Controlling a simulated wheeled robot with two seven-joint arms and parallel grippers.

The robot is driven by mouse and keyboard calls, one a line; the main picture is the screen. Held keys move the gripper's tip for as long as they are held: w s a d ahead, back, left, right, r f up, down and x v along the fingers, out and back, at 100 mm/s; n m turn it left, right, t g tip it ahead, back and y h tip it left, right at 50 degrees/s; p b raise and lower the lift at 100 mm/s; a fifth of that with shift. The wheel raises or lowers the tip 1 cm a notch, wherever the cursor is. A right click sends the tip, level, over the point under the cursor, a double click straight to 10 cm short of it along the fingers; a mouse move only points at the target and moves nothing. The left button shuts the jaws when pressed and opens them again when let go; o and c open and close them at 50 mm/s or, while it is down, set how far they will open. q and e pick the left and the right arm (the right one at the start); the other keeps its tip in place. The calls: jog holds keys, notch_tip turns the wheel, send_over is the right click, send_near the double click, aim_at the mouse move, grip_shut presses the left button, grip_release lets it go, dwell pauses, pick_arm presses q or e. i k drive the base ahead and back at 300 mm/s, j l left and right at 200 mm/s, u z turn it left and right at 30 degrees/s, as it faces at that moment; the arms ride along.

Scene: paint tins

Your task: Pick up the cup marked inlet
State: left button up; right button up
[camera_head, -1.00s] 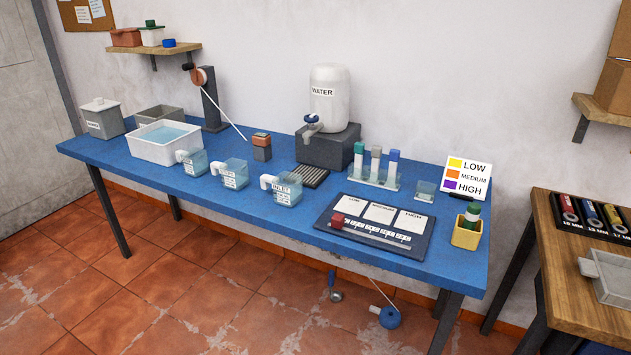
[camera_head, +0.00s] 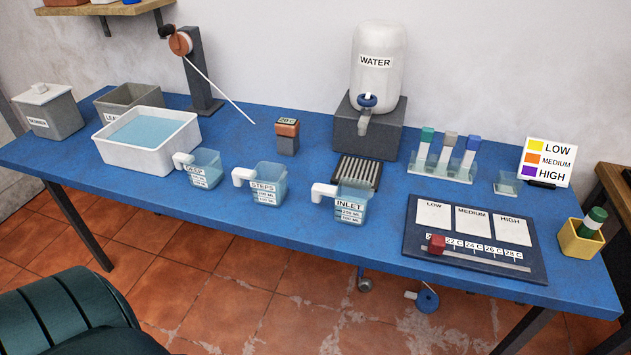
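The cup marked inlet (camera_head: 352,204) is a clear bluish cup with a white handle pointing left. It stands upright near the front edge of the blue table (camera_head: 225,225). Left of it stand two similar cups, one marked steps (camera_head: 267,186) and one whose label looks like deep (camera_head: 205,170). Neither of my grippers shows in the head view.
A white basin of water (camera_head: 150,143) and grey bins stand at the left. A water jug (camera_head: 376,70) on a dark stand (camera_head: 368,130) and a drain grate (camera_head: 357,172) are behind the inlet cup. A dark board (camera_head: 470,240) lies to its right.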

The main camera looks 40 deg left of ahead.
aim_at(352, 196)
jog(key=j, duration=0.8)
jog(key=i+j, duration=0.1)
jog(key=j, duration=0.65)
